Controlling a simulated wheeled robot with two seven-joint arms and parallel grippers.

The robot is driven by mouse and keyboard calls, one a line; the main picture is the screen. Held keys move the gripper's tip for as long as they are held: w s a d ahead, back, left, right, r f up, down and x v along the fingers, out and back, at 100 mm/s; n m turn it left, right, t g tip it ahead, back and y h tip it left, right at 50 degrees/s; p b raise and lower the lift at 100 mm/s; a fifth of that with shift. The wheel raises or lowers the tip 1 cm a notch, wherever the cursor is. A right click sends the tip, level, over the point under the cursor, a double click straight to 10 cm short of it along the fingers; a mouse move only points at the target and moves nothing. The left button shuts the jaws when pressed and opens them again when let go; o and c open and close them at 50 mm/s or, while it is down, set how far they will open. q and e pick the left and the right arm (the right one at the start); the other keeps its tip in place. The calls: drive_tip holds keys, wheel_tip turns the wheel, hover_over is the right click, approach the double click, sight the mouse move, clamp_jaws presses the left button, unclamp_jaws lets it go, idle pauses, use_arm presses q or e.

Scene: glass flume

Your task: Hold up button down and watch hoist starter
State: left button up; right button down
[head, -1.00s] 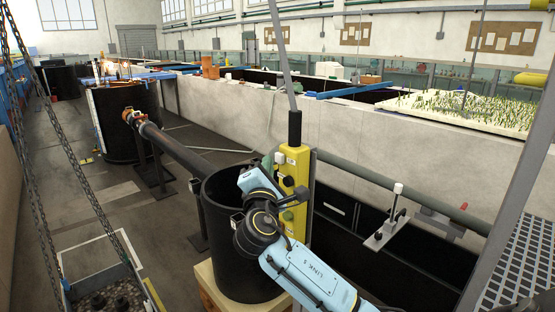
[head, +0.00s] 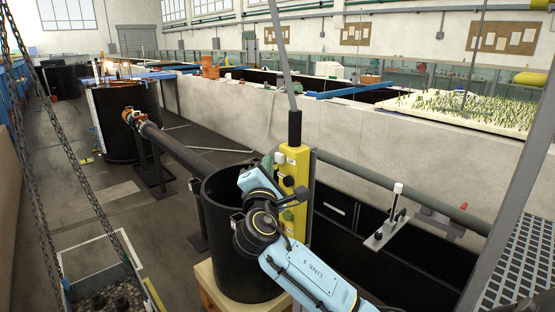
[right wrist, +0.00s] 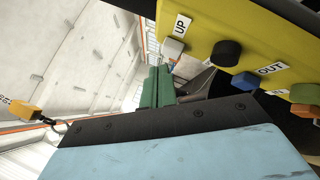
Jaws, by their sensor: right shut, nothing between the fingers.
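A yellow push-button pendant (head: 295,175) hangs upright from a grey cable in the head view. The right wrist view shows its yellow face (right wrist: 240,25) with a white button (right wrist: 172,48) labelled UP, a black button (right wrist: 226,53), and a blue button (right wrist: 245,82) near an OUT label. My right gripper (head: 268,162) is beside the pendant's left side. Its green fingers (right wrist: 157,85) are shut and empty, with their tips close to the UP button. I cannot tell whether they touch it. My left gripper is not in view. I cannot make out the hoist starter.
A black cylindrical tank (head: 225,265) stands on a wooden base just left of and below the pendant. A long concrete wall (head: 230,115) runs behind. Chains (head: 85,190) hang at the left. A grey post (head: 515,180) slants at the right.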

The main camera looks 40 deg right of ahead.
drive_tip(key=shift+d, duration=0.1)
idle(0.7)
drive_tip(key=shift+d, duration=0.35)
drive_tip(key=shift+d+p, duration=0.3)
drive_tip(key=shift+d, duration=0.4)
idle(0.8)
drive_tip(key=shift+a, duration=0.15)
idle(3.7)
drive_tip(key=shift+a, duration=1)
drive_tip(key=shift+s+a+p, duration=0.2)
drive_tip(key=shift+a+p, duration=0.15)
drive_tip(key=shift+a, duration=2.15)
